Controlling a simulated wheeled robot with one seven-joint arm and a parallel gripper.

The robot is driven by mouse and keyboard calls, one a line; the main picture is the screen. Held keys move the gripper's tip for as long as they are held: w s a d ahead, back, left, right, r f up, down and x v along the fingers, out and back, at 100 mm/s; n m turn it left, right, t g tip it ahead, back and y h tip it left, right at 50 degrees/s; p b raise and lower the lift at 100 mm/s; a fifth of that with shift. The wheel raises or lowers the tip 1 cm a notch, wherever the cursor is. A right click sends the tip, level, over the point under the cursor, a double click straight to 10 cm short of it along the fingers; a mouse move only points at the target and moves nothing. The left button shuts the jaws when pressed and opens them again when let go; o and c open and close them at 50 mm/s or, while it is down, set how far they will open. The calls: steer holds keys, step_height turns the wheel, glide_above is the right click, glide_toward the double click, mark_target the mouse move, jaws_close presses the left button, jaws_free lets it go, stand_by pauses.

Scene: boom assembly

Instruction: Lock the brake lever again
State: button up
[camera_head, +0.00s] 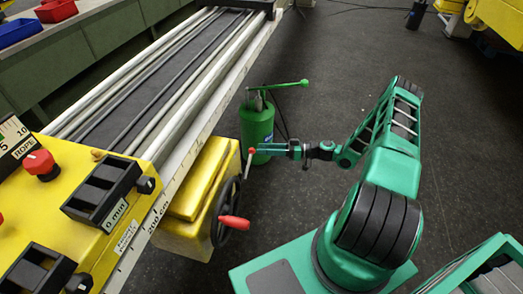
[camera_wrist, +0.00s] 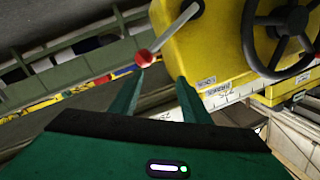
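The brake lever is a metal rod with a red ball knob (camera_wrist: 143,58) on the yellow housing in the wrist view. In the head view what looks like its red knob (camera_head: 251,151) shows beside the yellow box, just left of my gripper (camera_head: 276,150). In the wrist view my gripper (camera_wrist: 160,76) has its two green fingers spread, with a gap between them. The knob appears just past the left fingertip; whether they touch I cannot tell. Nothing is held between the fingers.
A black handwheel (camera_wrist: 283,20) sits right of the lever; its red handle (camera_head: 234,222) shows in the head view. A green canister (camera_head: 257,124) stands behind my gripper. The long rail bench (camera_head: 150,85) runs along the left. Dark floor (camera_head: 330,60) is open beyond.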

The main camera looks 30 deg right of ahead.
steer(key=v, duration=1.1)
steer(key=shift+d+f, duration=0.15)
steer(key=shift+f, duration=0.1)
stand_by(0.6)
stand_by(0.6)
